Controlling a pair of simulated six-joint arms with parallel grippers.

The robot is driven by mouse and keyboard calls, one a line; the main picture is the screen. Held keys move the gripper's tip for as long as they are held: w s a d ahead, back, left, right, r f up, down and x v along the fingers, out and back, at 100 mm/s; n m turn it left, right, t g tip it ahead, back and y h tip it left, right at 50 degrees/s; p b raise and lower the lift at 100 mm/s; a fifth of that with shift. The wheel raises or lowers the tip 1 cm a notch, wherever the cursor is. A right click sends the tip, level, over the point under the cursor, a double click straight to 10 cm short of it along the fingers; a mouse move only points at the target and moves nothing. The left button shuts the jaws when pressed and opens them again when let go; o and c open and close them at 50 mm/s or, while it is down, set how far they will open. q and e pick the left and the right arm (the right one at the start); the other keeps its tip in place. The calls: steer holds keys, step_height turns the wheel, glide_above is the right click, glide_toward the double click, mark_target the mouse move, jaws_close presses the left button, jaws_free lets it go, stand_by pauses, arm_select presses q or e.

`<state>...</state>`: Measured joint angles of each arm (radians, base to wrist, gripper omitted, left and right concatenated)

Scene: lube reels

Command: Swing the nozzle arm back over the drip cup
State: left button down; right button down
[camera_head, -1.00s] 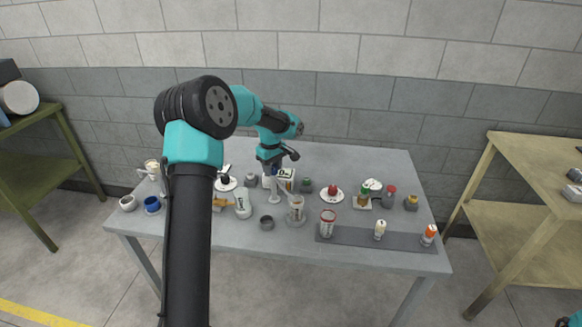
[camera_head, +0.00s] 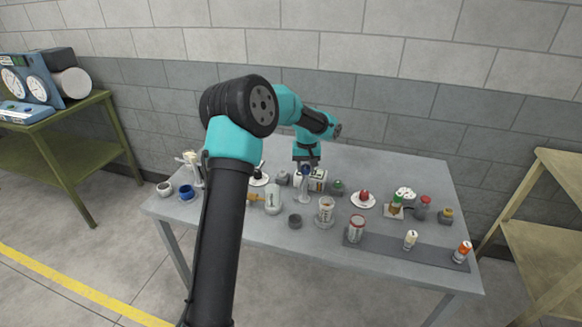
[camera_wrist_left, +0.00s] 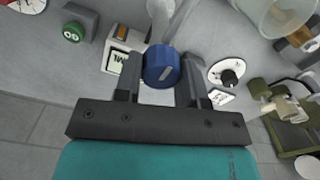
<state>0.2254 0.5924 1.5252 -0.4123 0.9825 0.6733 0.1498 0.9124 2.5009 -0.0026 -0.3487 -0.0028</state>
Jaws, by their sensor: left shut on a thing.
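My left gripper (camera_head: 306,163) reaches down over the far middle of the table. In the left wrist view its two fingers (camera_wrist_left: 161,82) are closed on opposite sides of a blue knob (camera_wrist_left: 162,70) with a pale mark line. The knob sits atop a pale post (camera_head: 304,190), which also shows in the wrist view (camera_wrist_left: 160,20). The nozzle arm itself is too small and hidden to make out clearly. A small dark grey cup (camera_head: 295,221), possibly the drip cup, stands in front of the post. A clear marked beaker (camera_head: 326,210) stands right of it. My right gripper is not in view.
A glass jar (camera_head: 272,200) stands left of the post, and a red-rimmed beaker (camera_head: 357,227) stands on a dark mat at right. A white box (camera_head: 318,180), plates and small bottles crowd the back. The front left tabletop is fairly clear.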

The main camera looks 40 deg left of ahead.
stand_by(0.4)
arm_select(q)
steer(key=c, duration=0.7)
jaws_free()
step_height(320, 180, up, 18)
steer(key=shift+f, duration=0.25)
steer(key=shift+d+f, duration=0.1)
